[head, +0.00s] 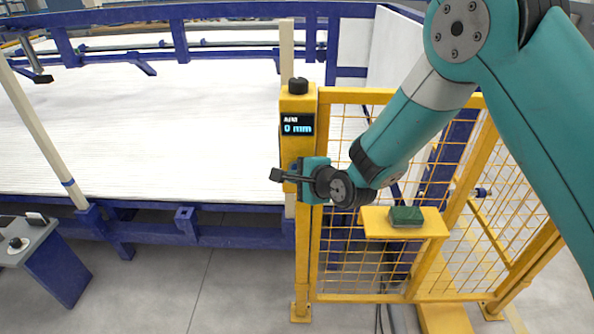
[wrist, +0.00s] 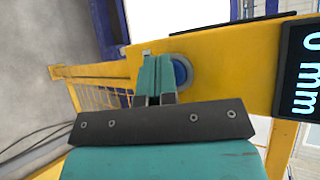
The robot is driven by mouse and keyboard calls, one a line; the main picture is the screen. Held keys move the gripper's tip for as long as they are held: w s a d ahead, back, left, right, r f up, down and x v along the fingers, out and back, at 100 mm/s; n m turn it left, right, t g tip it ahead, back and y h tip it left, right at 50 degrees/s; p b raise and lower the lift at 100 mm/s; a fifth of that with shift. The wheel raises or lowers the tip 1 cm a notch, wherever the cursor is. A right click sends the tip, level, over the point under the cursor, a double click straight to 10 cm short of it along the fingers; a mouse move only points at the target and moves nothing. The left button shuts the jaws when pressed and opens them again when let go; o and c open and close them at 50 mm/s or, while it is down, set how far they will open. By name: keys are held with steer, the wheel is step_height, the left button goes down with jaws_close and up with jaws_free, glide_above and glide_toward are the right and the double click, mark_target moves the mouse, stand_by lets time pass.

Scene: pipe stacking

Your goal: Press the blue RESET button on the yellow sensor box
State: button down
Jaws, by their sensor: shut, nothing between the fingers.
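The yellow sensor box (head: 298,104) stands upright on a yellow post, with a black display reading "0 mm". In the wrist view the box (wrist: 232,64) runs across the picture, with its display (wrist: 299,75) at the right. The round blue button (wrist: 182,71) is on its face, partly hidden behind my fingers. My gripper (wrist: 156,73) is shut and empty. Its fingertips overlap the button's left part in the wrist view; I cannot tell whether they touch it. In the head view my gripper is in front of the box, below the display, and hides the button area.
A yellow mesh fence (head: 345,265) stands right of the post. A yellow shelf (head: 376,225) there holds a green block (head: 406,216). A white ribbed bed on a blue frame (head: 225,234) fills the left. A grey console (head: 22,240) is at the far left.

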steer(key=shift+s, duration=0.8)
steer(key=shift+s, duration=0.1)
steer(key=shift+s+a+p, duration=0.15)
steer(key=shift+s+p, duration=0.25)
steer(key=shift+s, duration=2)
steer(key=s+d+r+n+g+h+b, duration=0.1)
steer(key=s+d+r+n+g, duration=0.2)
steer(key=s+n, duration=0.4)
steer(key=s+d+r+n+g+h+b, duration=0.1)
steer(key=s+d+r+n, duration=0.4)
steer(key=s, duration=0.5)
steer(key=s+d+r+n+g+h+b, duration=0.1)
steer(key=s+d+r+n+g+b, duration=0.2)
steer(key=s+d+n+g, duration=0.3)
steer(key=s+d+r+n, duration=0.1)
steer(key=s+n, duration=0.1)
steer(key=n, duration=0.1)
steer(key=shift+s+r+h, duration=0.3)
steer(key=shift+s+h, duration=0.1)
